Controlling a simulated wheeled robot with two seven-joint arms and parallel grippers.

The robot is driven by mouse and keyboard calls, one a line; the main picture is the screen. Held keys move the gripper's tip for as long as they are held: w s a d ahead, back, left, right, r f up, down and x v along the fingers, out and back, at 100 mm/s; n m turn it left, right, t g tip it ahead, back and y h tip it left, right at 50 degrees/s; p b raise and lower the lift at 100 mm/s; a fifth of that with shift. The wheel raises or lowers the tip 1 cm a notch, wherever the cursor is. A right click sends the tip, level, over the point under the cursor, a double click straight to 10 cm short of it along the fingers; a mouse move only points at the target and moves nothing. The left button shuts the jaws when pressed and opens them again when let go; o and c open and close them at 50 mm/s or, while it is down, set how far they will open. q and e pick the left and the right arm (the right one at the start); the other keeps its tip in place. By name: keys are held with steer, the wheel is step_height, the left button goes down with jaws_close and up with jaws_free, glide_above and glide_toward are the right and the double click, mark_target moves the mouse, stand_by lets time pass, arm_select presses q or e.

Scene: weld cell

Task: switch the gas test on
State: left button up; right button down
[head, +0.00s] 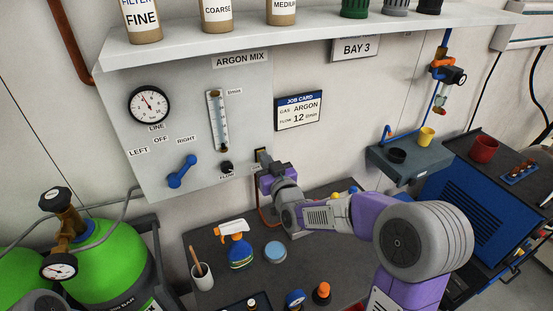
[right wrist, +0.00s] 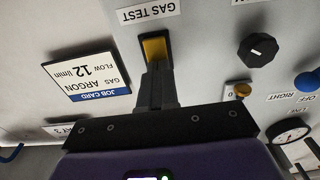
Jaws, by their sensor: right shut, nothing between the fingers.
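The gas test switch shows in the right wrist view as a yellow rocker (right wrist: 155,48) in a dark frame, beside the GAS TEST label (right wrist: 149,13), which appears upside down. My right gripper (right wrist: 158,70) is shut and empty, its fingertips right at the lower part of the rocker in that view. I cannot tell whether they touch or press it, or which way the rocker is tipped. In the head view my right gripper (head: 262,161) is at the lower right edge of the grey panel (head: 185,85) and hides most of the switch. My left gripper is not in view.
The panel also bears a pressure gauge (head: 149,105), a flow tube (head: 217,122), a black knob (head: 227,168) and a blue selector lever (head: 182,172). A job card (head: 298,111) hangs to the right. A spray bottle (head: 236,245) and a blue-lidded tin (head: 275,252) stand on the bench below.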

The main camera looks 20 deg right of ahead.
steer(key=shift+w+r, duration=0.1)
steer(key=shift+r, duration=0.3)
steer(key=shift+d, duration=0.1)
steer(key=s, duration=0.7)
steer(key=shift+s+f+g, duration=0.2)
steer(key=shift+s+g, duration=0.1)
steer(key=shift+s, duration=0.1)
